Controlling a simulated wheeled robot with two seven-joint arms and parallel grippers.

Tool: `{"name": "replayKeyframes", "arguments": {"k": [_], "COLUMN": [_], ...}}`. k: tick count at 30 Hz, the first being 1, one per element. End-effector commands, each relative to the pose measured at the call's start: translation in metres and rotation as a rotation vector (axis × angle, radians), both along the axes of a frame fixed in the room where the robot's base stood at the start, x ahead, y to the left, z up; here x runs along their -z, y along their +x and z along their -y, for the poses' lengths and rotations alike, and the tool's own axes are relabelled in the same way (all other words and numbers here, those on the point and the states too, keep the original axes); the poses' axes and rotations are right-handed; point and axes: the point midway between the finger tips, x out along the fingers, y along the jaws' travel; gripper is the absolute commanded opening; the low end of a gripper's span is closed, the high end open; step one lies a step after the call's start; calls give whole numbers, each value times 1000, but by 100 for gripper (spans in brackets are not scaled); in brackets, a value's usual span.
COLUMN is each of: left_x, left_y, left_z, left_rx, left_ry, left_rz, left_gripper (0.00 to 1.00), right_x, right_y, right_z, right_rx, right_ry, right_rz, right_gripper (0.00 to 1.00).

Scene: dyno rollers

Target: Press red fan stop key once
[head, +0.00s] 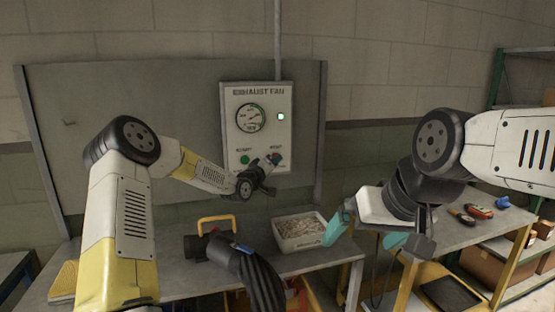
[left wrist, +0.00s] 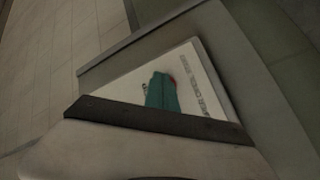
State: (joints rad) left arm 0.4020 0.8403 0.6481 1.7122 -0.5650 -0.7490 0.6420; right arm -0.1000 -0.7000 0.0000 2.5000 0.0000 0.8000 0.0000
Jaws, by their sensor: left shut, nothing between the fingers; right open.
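The white exhaust fan panel (head: 285,100) is mounted upright on the grey backboard. The green key (head: 244,159) is at its lower left and the red stop key (head: 277,157) at its lower right. My left gripper (head: 270,164) is shut and empty, with its tip at the red key and partly covering it. In the left wrist view, the teal fingers (left wrist: 161,92) overlap the panel (left wrist: 205,80), and only a sliver of the red key (left wrist: 172,80) shows beside them. I cannot tell whether they touch. My right gripper (head: 370,233) is open and empty above the bench.
A dial gauge (head: 251,118) and a lit indicator (head: 281,117) are on the panel. Below, the bench holds a white tray (head: 300,246) of small pieces and a black ribbed hose (head: 250,272). A shelf (head: 525,235) stands at the right.

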Motion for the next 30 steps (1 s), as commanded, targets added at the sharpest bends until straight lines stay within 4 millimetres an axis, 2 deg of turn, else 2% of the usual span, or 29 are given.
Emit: {"name": "replayKeyframes", "arguments": {"k": [17, 30], "left_x": [0, 0], "left_y": [3, -12], "left_z": [-1, 3], "left_rx": [-1, -1], "left_ry": [0, 0], "left_rz": [1, -1], "left_gripper": [0, 0], "right_x": [0, 0], "right_y": [0, 0], "right_z": [0, 0], "right_rx": [0, 0], "right_ry": [0, 0], "right_rz": [0, 0], "right_gripper": [100, 100]}}
